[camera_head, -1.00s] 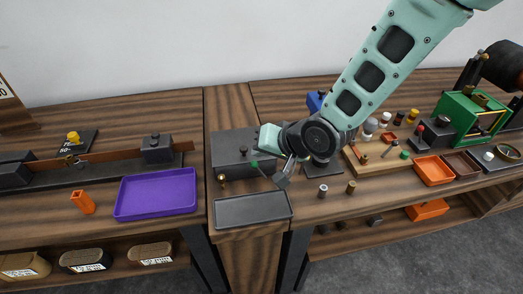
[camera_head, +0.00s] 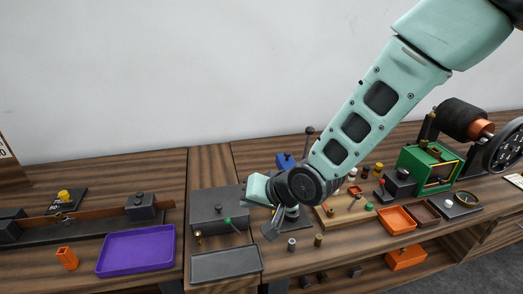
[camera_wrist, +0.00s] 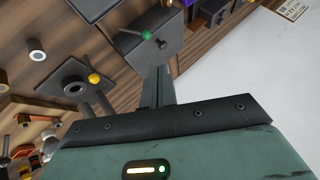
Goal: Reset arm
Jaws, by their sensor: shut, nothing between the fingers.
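My gripper (camera_head: 271,231) hangs at the end of my mint-green arm, above the bench at the centre of the head view. Its fingers are together and hold nothing. It is just right of a dark grey box (camera_head: 207,205) with a green-tipped lever, and above and right of a dark flat tray (camera_head: 225,265). In the wrist view the shut fingers (camera_wrist: 157,86) point toward the grey box (camera_wrist: 150,45) with its green knob. I cannot tell the exact height over the bench. My arm hides part of the bench behind it.
A purple tray (camera_head: 136,252) and an orange holder (camera_head: 67,258) lie to the left. A blue part (camera_head: 286,161) stands behind my gripper. A wooden block with small pegs (camera_head: 345,212), orange trays (camera_head: 397,220) and a green-framed machine (camera_head: 428,168) stand to the right.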

